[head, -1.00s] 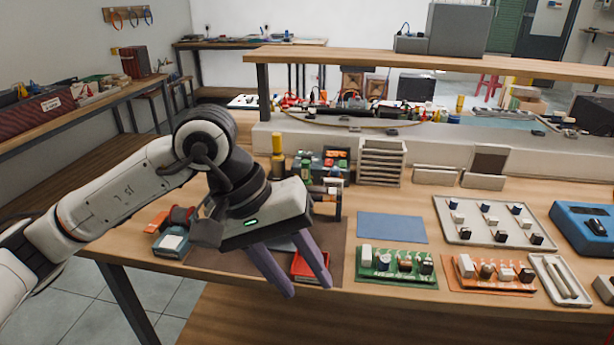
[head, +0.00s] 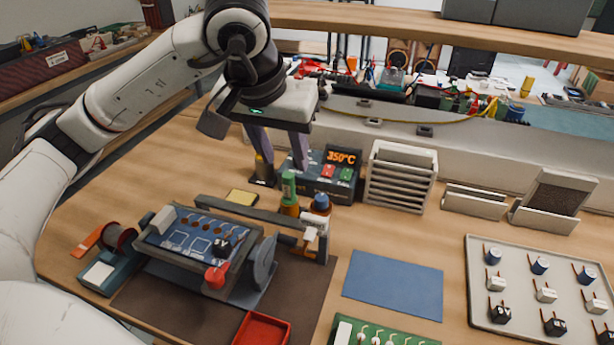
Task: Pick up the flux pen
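A slim upright item with a green cap and amber body (head: 289,188), which looks like the flux pen, stands behind the board holder. A blue-capped bottle (head: 321,203) stands just right of it. My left gripper (head: 284,164) points down, its two purple fingers apart with nothing visible between them. In the picture its fingertips are just above and behind the green cap; the exact depth gap is hard to tell. My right gripper is not in view.
A soldering station (head: 330,172) reading 350°C and a yellow-handled tool in a stand (head: 262,168) are close to the fingers. A board holder with a blue circuit board (head: 197,240) is in front. A blue mat (head: 393,285) at right is bare.

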